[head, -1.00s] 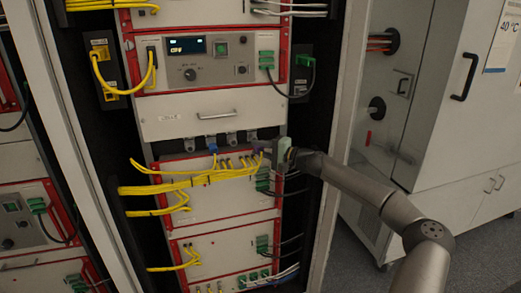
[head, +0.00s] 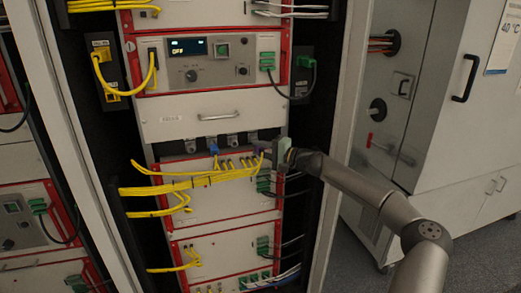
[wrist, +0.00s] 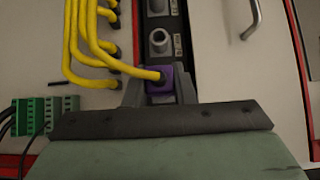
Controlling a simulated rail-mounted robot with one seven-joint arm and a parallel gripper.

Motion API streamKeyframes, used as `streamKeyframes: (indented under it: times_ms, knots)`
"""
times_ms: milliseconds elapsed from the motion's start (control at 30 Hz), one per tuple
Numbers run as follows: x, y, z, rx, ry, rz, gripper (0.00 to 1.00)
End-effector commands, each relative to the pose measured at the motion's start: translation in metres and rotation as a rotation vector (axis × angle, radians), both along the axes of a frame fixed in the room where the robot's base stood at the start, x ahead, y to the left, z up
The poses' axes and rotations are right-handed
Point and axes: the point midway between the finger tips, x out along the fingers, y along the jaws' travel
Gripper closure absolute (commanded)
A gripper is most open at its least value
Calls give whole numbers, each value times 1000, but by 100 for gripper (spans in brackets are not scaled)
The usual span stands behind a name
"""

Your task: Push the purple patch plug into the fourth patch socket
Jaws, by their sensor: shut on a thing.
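The purple patch plug (wrist: 160,80) is between the two fingers of my gripper (wrist: 160,92) in the wrist view, with a yellow cable running from it. My gripper (head: 264,148) is at the right end of the socket row in the head view. Grey patch sockets (head: 232,139) stick out below the drawer panel; a blue plug (head: 213,148) is at one of them. Two empty sockets show above the plug in the wrist view, the nearer one (wrist: 159,42) close by. The plug and fingers hide the fourth socket, so how deep the plug sits cannot be told.
Yellow cables (head: 200,181) cross the panel below the sockets, and several run beside the plug. Green connectors (wrist: 45,113) are near my gripper. A drawer handle (head: 220,116) sticks out above the row. A white cabinet (head: 455,120) stands at right.

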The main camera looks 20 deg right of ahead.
Motion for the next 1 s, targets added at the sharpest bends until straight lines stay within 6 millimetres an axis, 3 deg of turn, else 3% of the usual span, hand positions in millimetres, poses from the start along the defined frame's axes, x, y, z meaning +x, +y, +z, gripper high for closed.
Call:
streamKeyframes:
  times_ms: [1000]
  knots:
    - [8,0,1,1,-1,0,89]
